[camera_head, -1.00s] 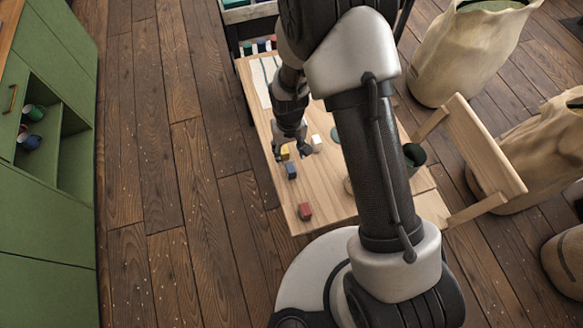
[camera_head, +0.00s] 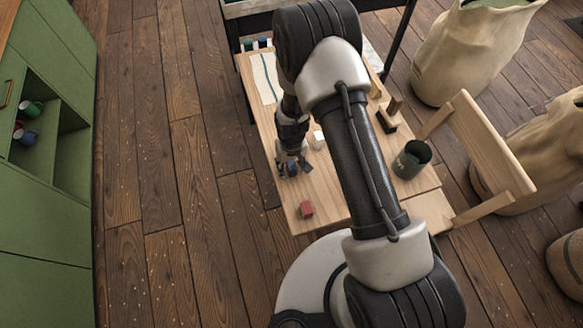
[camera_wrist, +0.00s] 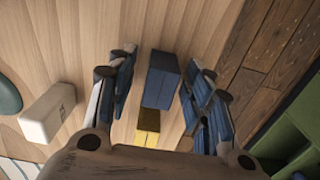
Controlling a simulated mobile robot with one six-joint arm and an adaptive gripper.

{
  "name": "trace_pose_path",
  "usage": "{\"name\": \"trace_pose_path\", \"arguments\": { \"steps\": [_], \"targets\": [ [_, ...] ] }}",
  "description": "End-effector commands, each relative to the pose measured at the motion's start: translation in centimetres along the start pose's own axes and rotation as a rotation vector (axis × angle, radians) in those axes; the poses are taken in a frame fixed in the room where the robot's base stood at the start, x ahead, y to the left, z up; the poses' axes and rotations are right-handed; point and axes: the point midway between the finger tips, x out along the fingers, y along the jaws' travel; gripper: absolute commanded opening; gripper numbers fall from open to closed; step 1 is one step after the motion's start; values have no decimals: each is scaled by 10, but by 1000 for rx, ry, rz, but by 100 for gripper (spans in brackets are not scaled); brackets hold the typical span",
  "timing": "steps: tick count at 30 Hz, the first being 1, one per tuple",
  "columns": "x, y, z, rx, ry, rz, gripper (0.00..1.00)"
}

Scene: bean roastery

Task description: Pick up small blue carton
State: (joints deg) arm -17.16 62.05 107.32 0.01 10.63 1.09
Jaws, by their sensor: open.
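The small blue carton (camera_wrist: 161,80) lies on the wooden table between the open fingers of my gripper (camera_wrist: 161,85) in the wrist view. There is a gap on each side of it, and the fingers do not appear to touch it. In the head view my gripper (camera_head: 293,166) is low over the table's left edge, and the blue carton (camera_head: 292,170) is mostly hidden by the fingers.
A yellow block (camera_wrist: 148,127) is close by the blue carton. A white carton (camera_wrist: 47,112) lies to the left. A red block (camera_head: 306,209) is near the table's front edge. A dark cup (camera_head: 411,159) stands at right. A wooden chair (camera_head: 481,150) is beside the table (camera_head: 323,190).

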Motion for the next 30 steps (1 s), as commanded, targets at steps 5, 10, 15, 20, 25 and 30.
{"name": "trace_pose_path", "arguments": {
  "steps": [5,10,15,20,25,30],
  "targets": [
    [0,0,0,0,1,0,47],
    [0,0,0,0,0,0,37],
    [-1,0,0,0,0,0,25],
    [-1,0,0,0,0,0,15],
    [0,0,0,0,0,0,3],
    [-1,0,0,0,0,0,3]
  ]
}}
